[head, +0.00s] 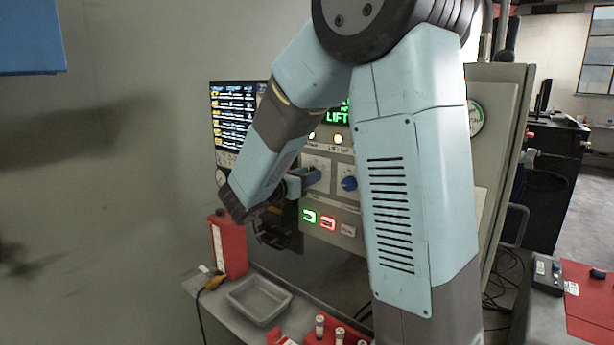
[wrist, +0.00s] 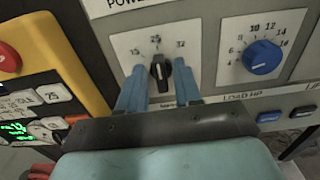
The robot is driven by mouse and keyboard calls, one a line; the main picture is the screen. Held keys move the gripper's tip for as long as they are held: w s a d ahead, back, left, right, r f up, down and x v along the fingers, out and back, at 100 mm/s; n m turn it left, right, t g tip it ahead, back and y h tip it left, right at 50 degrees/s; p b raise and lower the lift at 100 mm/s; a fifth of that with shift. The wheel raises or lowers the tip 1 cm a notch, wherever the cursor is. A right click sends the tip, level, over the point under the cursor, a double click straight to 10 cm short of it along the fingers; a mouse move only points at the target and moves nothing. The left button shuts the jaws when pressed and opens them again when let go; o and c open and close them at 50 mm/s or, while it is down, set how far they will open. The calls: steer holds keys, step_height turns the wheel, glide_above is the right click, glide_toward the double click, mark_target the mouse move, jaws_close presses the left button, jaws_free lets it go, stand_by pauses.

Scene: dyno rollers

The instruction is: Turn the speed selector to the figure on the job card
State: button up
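A black selector knob (wrist: 161,72) sits on a white plate marked with figures, of which 25 and 32 can be read. Its pointer looks roughly upright, towards 25. My gripper (wrist: 160,80) is open in the wrist view, with one blue finger on each side of the knob and small gaps showing. In the head view my gripper (head: 308,178) is at the panel and hides the knob. A blue knob (wrist: 262,57) with its own dial is to the right; it also shows in the head view (head: 349,184). I cannot identify a job card for certain.
A yellow-edged unit (wrist: 75,50) with a red button (wrist: 8,58) stands close on the left in the wrist view. In the head view a lit screen (head: 233,115), a red bottle (head: 229,245) and a grey tray (head: 259,299) are near the panel.

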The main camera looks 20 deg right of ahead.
steer(key=shift+o, duration=0.2)
steer(key=shift+r, duration=0.1)
steer(key=v, duration=1.3)
steer(key=shift+s+a, duration=0.2)
steer(key=shift+a, duration=0.15)
steer(key=shift+d, duration=0.1)
steer(key=s+d+f+m+g+y, duration=0.2)
steer(key=s+d+m+g+y, duration=0.4)
steer(key=s+d+m, duration=0.5)
steer(key=s+a+r+m+t+y, duration=0.1)
steer(key=s+a+m+t+y, duration=0.1)
steer(key=s+m+y, duration=0.7)
steer(key=s+a+m, duration=0.1)
steer(key=m, duration=0.3)
steer(key=shift+s+t+y, duration=0.2)
steer(key=shift+t+y, duration=0.1)
steer(key=shift+r, duration=0.1)
